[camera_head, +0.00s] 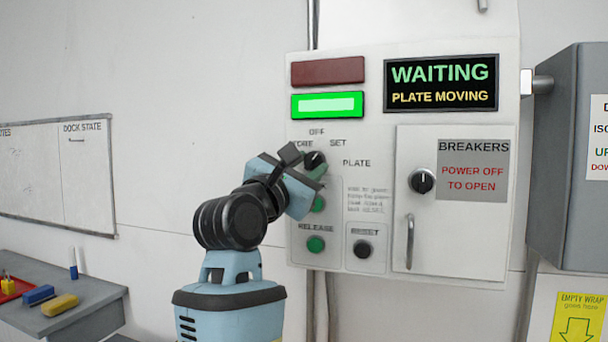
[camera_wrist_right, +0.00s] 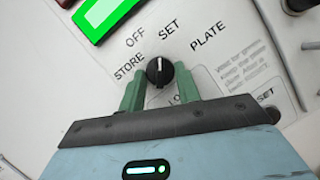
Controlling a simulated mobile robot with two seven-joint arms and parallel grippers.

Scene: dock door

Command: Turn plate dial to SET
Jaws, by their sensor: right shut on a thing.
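The plate dial (camera_wrist_right: 159,74) is a round black knob with a white pointer line, on the white control panel. In the right wrist view, its pointer line is toward the top, roughly toward the SET label (camera_wrist_right: 169,28). OFF, STORE and PLATE are printed around it. My right gripper (camera_wrist_right: 160,76) has its green fingers on either side of the dial and is shut on it. In the head view, my right gripper (camera_head: 316,166) partly hides the dial (camera_head: 313,158) and some of the lettering. My left gripper is not in view.
The display (camera_head: 441,83) reads WAITING, PLATE MOVING. A green lamp (camera_head: 327,105) is lit below a dark red one (camera_head: 327,71). RELEASE (camera_head: 316,244) and RESET (camera_head: 363,249) buttons sit below. The breaker door (camera_head: 455,235) and a grey cabinet (camera_head: 575,160) are to the right.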

